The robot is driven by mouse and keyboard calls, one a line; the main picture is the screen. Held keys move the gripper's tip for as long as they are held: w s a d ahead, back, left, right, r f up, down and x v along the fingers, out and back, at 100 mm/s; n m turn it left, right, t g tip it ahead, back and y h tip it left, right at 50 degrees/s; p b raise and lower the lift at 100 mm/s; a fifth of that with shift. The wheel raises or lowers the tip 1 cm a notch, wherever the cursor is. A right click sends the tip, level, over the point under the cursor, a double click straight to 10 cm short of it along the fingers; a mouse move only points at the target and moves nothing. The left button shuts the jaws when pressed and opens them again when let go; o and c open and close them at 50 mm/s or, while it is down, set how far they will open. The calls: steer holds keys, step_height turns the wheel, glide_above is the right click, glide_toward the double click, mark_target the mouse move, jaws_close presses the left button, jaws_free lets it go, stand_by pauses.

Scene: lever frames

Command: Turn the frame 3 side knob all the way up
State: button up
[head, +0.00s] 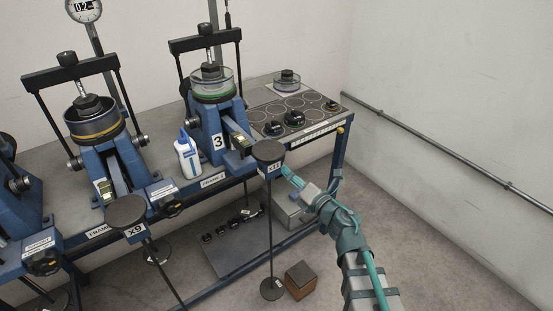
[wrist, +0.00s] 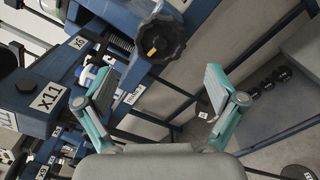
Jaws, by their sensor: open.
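Frame 3 (head: 217,143) is a blue lever press with a "3" plate, at the right of the row on the bench in the head view. In the wrist view a black lobed knob (wrist: 160,38) with a yellow mark sits on the blue body, ahead of my fingers. In the head view the frame 3 side knob cannot be made out clearly, with the round x11 top near it. My gripper (head: 286,174) is below and right of the x11 top. In the wrist view my gripper (wrist: 160,78) is open and empty, its teal fingers spread below the knob and apart from it.
The round black x11 top (head: 269,151) on a thin stand is close to my fingers. A white and blue bottle (head: 188,158) stands left of frame 3. A hotplate-like panel (head: 293,112) is behind right. A brown box (head: 301,278) is on the floor; the right floor is free.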

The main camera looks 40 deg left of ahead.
steer(key=x, duration=0.9)
steer(key=shift+w+d, duration=0.1)
steer(key=c, duration=1.6)
